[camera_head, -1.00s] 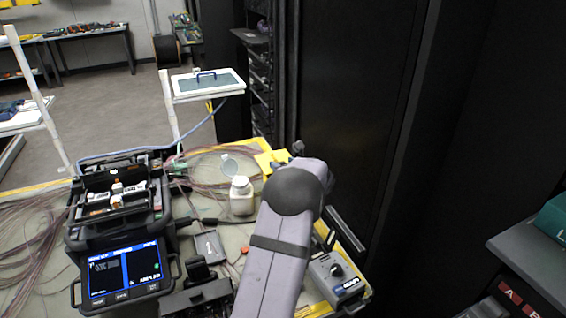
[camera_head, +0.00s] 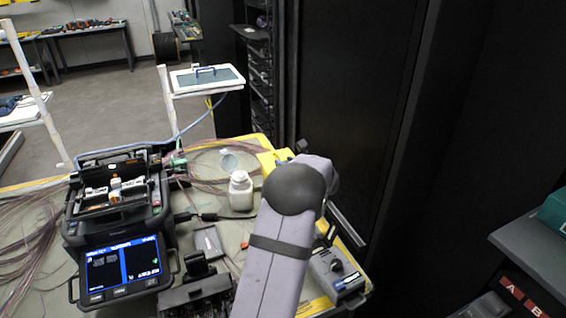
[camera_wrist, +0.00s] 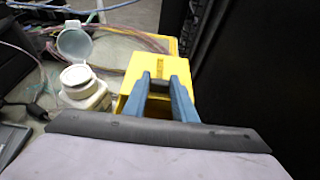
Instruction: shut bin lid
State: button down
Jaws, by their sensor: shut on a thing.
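The yellow bin (camera_wrist: 127,88) stands just beyond my gripper in the wrist view. Its flat yellow lid (camera_wrist: 158,63) shows above and between the fingers, and part of the bin is behind them. I cannot tell exactly how far the lid is open. My gripper (camera_wrist: 160,78) has blue fingers, closed on the lid at its near edge; the contact itself is partly hidden. In the head view a yellow part of the bin (camera_head: 268,160) shows beside my arm, which hides the gripper there.
A white bottle (camera_head: 240,191) stands left of the bin, with its round cap tipped open in the wrist view (camera_wrist: 74,42). The fusion splicer (camera_head: 120,235) and loose fibres are further left. A dark cabinet (camera_head: 350,90) rises close on the right.

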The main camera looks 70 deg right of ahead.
jog(key=s+a+b, duration=0.2)
jog(key=s+a, duration=0.3)
jog(key=c, duration=1.4)
grip_release()
jog(key=shift+c, duration=0.2)
jog(key=shift+s+a, duration=0.1)
jog(key=v, duration=0.7)
jog(key=shift+b, duration=0.35)
jog(key=shift+a, duration=0.1)
